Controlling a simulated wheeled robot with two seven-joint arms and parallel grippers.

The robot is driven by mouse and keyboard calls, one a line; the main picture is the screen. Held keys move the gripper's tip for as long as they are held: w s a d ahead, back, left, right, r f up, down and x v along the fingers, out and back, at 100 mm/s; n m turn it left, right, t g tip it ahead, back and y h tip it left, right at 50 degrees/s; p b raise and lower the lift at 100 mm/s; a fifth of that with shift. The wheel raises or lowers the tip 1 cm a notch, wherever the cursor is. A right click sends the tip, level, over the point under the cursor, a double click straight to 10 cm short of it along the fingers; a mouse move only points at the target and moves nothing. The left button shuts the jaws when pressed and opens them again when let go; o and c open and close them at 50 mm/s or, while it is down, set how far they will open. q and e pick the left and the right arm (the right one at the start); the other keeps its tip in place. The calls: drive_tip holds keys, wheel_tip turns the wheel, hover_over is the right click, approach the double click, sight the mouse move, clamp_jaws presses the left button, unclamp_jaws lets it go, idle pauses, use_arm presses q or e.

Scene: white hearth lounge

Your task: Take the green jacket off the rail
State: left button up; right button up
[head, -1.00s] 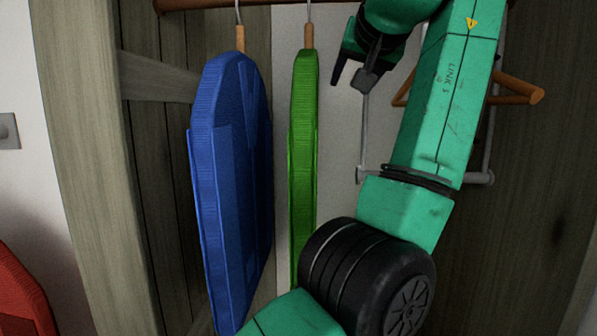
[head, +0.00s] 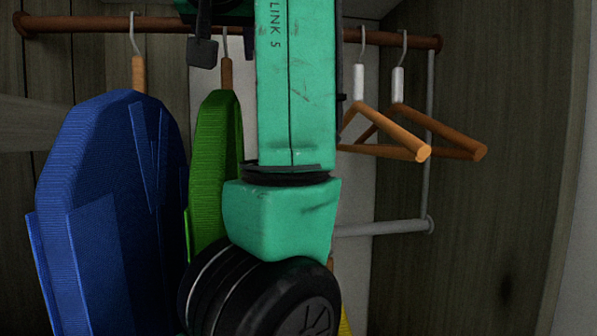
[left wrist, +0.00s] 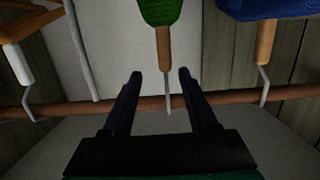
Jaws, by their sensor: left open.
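The green jacket (head: 215,150) hangs from the brown rail (head: 85,24) on a wooden-necked hanger (head: 226,72), right of the blue jacket (head: 110,190). My left arm covers part of its right side. My left gripper (head: 203,45) is at the top edge of the head view, close to the green jacket's hanger, partly cut off. In the left wrist view my left gripper (left wrist: 160,78) is open, and the green jacket's hanger neck and hook (left wrist: 167,92) appear between its two fingers. I cannot tell whether they touch. My right gripper is out of view.
Two empty wooden hangers (head: 408,148) hang on the rail to the right of my arm. A grey metal bar (head: 385,228) runs below them. A wooden side panel (head: 490,220) closes off the right. A yellow thing (head: 345,324) peeks out low behind my arm.

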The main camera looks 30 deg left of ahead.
sight(225, 58)
use_arm(q)
drive_tip(key=p+x, duration=0.1)
drive_tip(key=x, duration=0.1)
drive_tip(key=p+x, duration=0.1)
drive_tip(key=x, duration=0.1)
drive_tip(key=shift+s+a+r, duration=0.1)
drive_tip(key=shift+s+a, duration=0.2)
drive_tip(key=shift+w+a, duration=0.2)
drive_tip(key=shift+w, duration=0.05)
drive_tip(key=shift+w+a+f, duration=0.15)
drive_tip(key=shift+w+f, duration=0.1)
drive_tip(key=shift+f, duration=0.1)
clamp_jaws()
drive_tip(key=shift+r, duration=0.1)
idle(0.4)
